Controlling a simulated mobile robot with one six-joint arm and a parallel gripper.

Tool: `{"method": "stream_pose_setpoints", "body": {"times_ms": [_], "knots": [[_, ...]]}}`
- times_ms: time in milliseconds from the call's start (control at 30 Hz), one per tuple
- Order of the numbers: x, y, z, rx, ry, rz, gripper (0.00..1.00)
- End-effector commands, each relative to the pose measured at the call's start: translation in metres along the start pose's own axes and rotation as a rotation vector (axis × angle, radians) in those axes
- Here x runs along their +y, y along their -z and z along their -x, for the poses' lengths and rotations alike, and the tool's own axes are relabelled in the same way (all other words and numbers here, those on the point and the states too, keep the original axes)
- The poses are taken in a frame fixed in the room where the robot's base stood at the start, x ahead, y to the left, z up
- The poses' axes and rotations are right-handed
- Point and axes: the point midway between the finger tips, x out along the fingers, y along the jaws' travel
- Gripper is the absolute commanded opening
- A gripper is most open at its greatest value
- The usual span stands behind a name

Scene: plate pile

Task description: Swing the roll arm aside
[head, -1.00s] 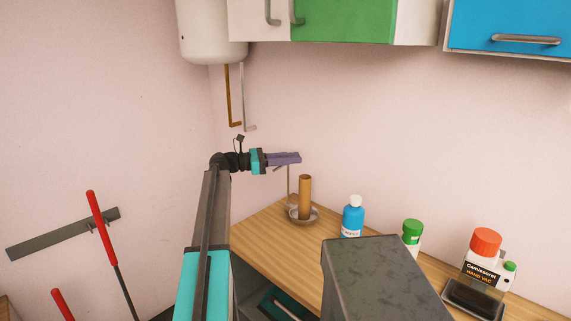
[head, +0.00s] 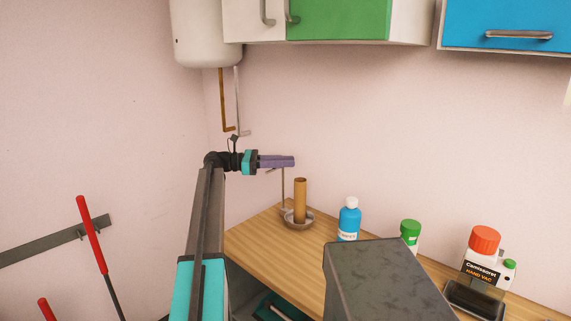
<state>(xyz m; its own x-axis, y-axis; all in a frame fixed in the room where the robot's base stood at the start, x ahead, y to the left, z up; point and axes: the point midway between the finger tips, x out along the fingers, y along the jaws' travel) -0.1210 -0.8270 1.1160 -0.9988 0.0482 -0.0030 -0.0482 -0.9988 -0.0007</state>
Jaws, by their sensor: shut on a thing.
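The roll holder stands at the back left of the wooden counter. It has a brown roll (head: 300,200) upright on a round metal dish (head: 297,224). The roll arm (head: 283,192) is a thin metal rod that rises just left of the roll. A short bent piece at its top points left. My gripper (head: 287,161), with purple fingers, is at the top of the roll arm and is shut on it. The fingers point right, level with the counter's back wall. The exact contact is small and partly hidden by the fingers.
A blue bottle (head: 348,220), a green-capped bottle (head: 410,235) and a hand vac (head: 487,257) stand to the right on the counter (head: 260,246). Cabinets (head: 338,20) hang above. Thin pipes (head: 224,102) run down behind my arm. Red-handled tools (head: 90,235) hang at left.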

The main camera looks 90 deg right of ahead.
Motion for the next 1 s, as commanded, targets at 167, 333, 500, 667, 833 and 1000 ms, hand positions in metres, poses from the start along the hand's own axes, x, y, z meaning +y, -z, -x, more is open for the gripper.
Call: {"method": "stream_pose_setpoints", "body": {"times_ms": [167,333,500,667,833,1000], "knots": [[0.0,-0.003,-0.001,-0.006,-0.003,-0.002,0.0],[0.0,-0.003,0.001,-0.006,-0.005,-0.002,0.38],[0.0,-0.002,0.003,-0.005,-0.007,-0.001,0.38],[0.0,-0.002,0.004,-0.004,-0.007,-0.001,0.38],[0.001,-0.001,0.014,-0.004,-0.008,-0.001,0.38],[0.001,-0.001,0.034,-0.004,-0.009,-0.001,0.38]]}}
